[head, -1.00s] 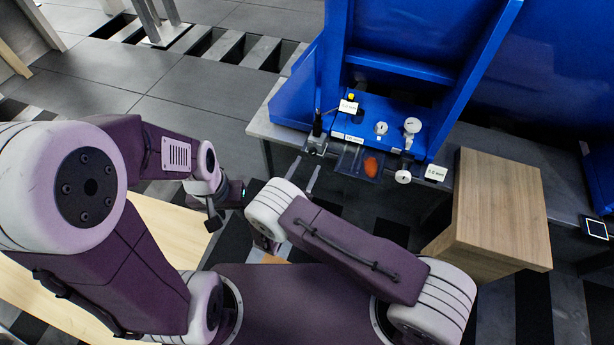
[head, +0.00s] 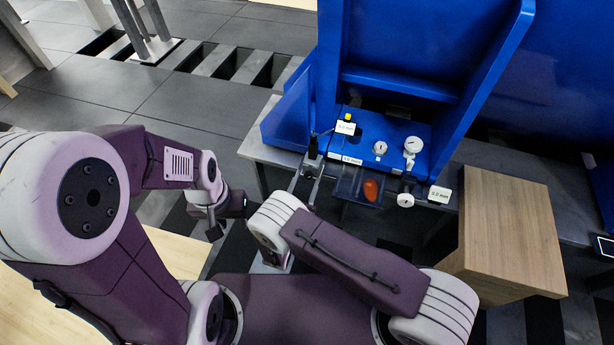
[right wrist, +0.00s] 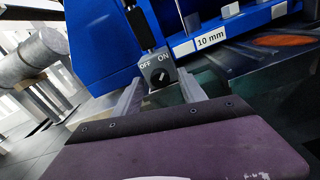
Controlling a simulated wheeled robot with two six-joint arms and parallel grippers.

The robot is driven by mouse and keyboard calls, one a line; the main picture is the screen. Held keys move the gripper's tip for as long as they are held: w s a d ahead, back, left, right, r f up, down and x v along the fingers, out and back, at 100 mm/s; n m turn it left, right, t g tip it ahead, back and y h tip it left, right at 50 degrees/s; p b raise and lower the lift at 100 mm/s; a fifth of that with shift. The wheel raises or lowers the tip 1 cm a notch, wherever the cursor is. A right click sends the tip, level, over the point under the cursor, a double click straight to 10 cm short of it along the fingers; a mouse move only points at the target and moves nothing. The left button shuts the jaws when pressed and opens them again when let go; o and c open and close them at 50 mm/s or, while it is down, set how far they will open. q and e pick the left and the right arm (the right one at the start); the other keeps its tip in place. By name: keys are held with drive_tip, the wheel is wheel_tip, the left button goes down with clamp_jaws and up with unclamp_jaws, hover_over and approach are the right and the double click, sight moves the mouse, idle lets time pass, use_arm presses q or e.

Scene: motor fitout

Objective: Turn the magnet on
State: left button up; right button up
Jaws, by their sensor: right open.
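The blue fixture (head: 400,85) rises behind, with white dial gauges (head: 413,146) and label cards such as 10 mm (right wrist: 209,39). A clear tray with an orange piece (head: 371,189) lies right of the magnet. A wooden box (head: 510,220) stands further right.

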clamp_jaws()
drive_tip(key=shift+n, duration=0.3)
drive_tip(key=n, duration=0.2)
drive_tip(key=shift+n+p, duration=0.4)
drive_tip(key=n, duration=0.4)
drive_tip(key=shift+p, duration=0.3)
drive_tip(key=n, duration=0.5)
drive_tip(key=shift+n, duration=2)
drive_tip(key=shift+a, duration=0.1)
